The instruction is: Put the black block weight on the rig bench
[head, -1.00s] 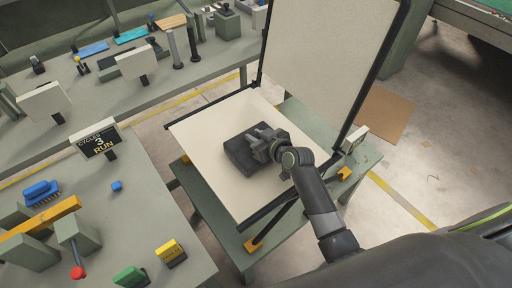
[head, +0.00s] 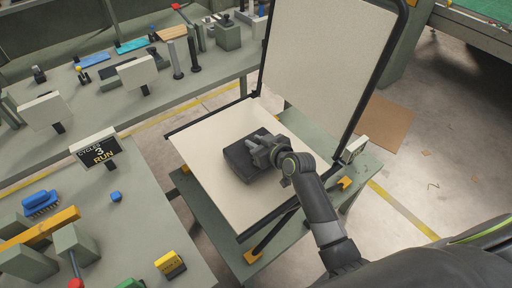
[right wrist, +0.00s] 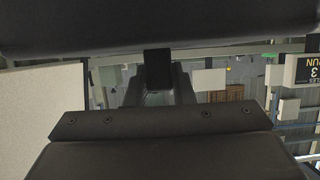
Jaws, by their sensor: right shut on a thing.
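The black block weight (head: 240,162) is a flat dark block at the cream seat (head: 203,168) of the folding lounger. I cannot tell whether it rests on the seat or hangs just above. My right gripper (head: 258,150) reaches in from the lower right and is shut on the block at its upper face. In the right wrist view, the gripper body fills the bottom, and a wide dark surface crosses the top. A green bench (head: 210,222) stands under the lounger. Another grey bench (head: 140,215) is at lower left; the frames do not settle which is the rig bench. My left gripper is out of view.
The lounger's cream backrest (head: 320,50) stands upright behind the seat. The left bench holds a counter display (head: 98,150), a blue brush (head: 40,203), a yellow block (head: 170,264) and a small blue piece (head: 116,196). The back bench (head: 100,100) carries posts and panels.

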